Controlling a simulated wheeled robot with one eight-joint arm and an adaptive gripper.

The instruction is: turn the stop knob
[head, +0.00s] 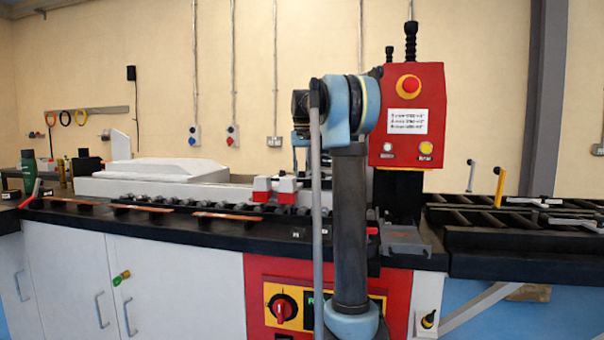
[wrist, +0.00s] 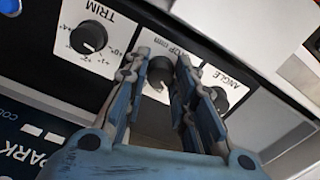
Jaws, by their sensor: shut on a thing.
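The stop knob (wrist: 160,72) is a small dark round knob on a white label plate in the wrist view. Its label is partly covered, with "OP mm" readable. My gripper (wrist: 159,66) is shut on it, with one finger on each side. The lower part of the knob and the scale around it are partly hidden by the fingers. In the head view my arm stands in front of the machine, and neither the gripper nor the stop knob can be made out.
The trim knob (wrist: 88,37) is to the left and the angle knob (wrist: 217,98) close to the right finger. In the head view a red control box (head: 408,115) with an emergency stop (head: 408,86) stands right of my arm. A red rotary switch (head: 282,308) is low on the front.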

